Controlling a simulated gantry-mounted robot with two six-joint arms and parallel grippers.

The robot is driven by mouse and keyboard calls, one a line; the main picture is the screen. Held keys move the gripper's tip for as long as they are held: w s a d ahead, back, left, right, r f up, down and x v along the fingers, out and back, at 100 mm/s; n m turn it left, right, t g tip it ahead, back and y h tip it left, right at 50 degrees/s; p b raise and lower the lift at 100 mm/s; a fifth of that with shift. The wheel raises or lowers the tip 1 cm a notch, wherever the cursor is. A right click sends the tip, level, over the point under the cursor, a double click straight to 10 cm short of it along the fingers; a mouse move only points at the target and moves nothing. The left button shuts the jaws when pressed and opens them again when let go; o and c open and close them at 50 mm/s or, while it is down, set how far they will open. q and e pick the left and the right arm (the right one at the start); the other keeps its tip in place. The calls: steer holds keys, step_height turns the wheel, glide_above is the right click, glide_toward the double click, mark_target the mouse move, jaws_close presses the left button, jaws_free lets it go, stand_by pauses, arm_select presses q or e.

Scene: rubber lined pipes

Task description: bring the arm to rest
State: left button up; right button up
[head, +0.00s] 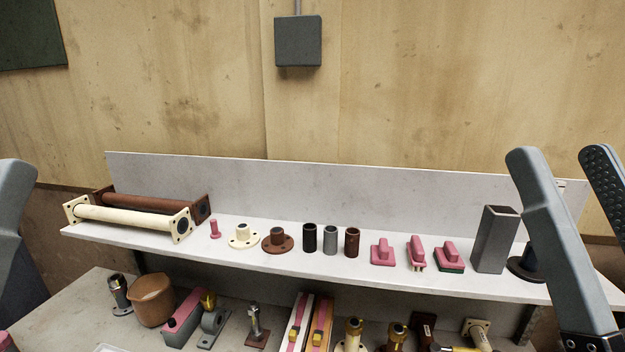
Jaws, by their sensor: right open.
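My right gripper (564,158) stands at the right edge, its two grey fingers pointing up and spread apart. It is open, with nothing between the fingertips. Its nearer finger covers part of the shelf's right end and part of a dark round flanged piece (524,266). A grey part of my left arm shows at the left edge; it is cut off, and the state of its jaws cannot be seen.
A pale shelf (330,283) holds cream (130,217) and brown (150,203) flanged pipes, flanges, short sleeves, pink pieces and a grey square tube (494,240). The bench (60,318) below holds a brown pot (152,300) and several fittings. Space above the shelf is clear.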

step_height(320, 180, up, 23)
steer(key=p, duration=2)
steer(key=shift+y, duration=0.3)
steer(key=shift+w+r, duration=0.1)
